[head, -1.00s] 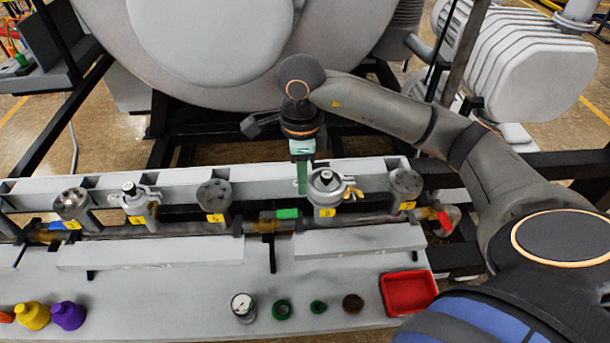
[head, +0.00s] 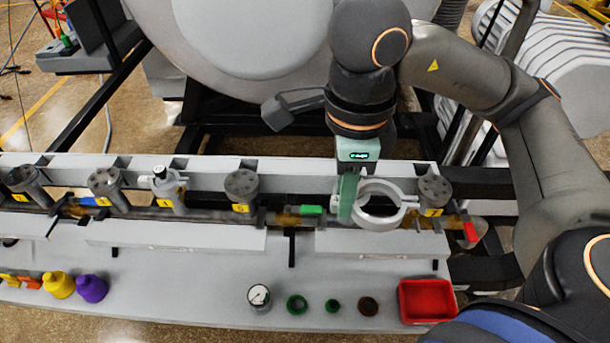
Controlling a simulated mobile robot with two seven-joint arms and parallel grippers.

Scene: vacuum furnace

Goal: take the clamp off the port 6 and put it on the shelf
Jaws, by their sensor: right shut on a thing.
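My right gripper (head: 349,198) is shut on the clamp (head: 364,221), a pale grey metal ring with lugs at its right side. The fingers grip the ring's left side, and the ring looks large, held up above the row of ports. Port 6 is hidden behind the clamp and gripper; its yellow label does not show. A long light grey shelf (head: 190,297) runs along the front, below the ports. My left gripper is not in view.
Port 5 (head: 241,187) and port 7 (head: 435,190) stand either side. The shelf between purple piece and gauge is clear.

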